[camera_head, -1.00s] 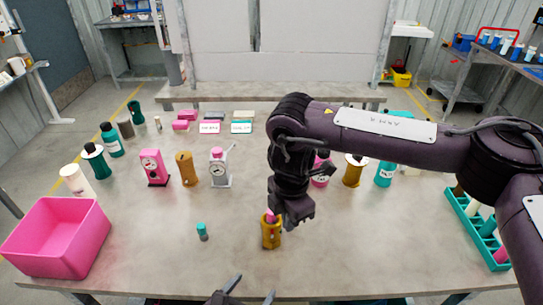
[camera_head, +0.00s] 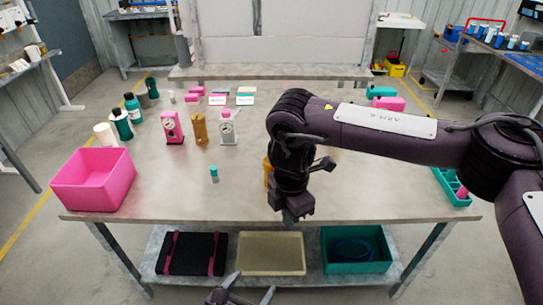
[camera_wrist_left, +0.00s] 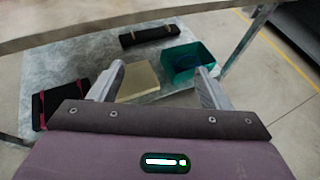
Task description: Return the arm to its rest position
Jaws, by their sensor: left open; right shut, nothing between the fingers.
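My right arm reaches in from the right in the head view. Its gripper (camera_head: 297,216) hangs pointing down over the table's front edge, shut and empty. A yellow cylinder (camera_head: 267,172) stands on the table just behind it, partly hidden by the arm. My left gripper (camera_head: 240,290) shows at the bottom edge of the head view, in front of the table and below its top. In the left wrist view the left gripper (camera_wrist_left: 160,85) is open and empty, with the lower shelf beyond its fingers.
A pink bin (camera_head: 95,186) stands at the table's left front, and a small teal-capped bottle (camera_head: 214,174) near the middle. Pumps and bottles stand behind. A teal rack (camera_head: 452,186) is at the right. The shelf below holds a black case (camera_head: 191,254), beige tray (camera_head: 271,254) and teal bin (camera_head: 357,268).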

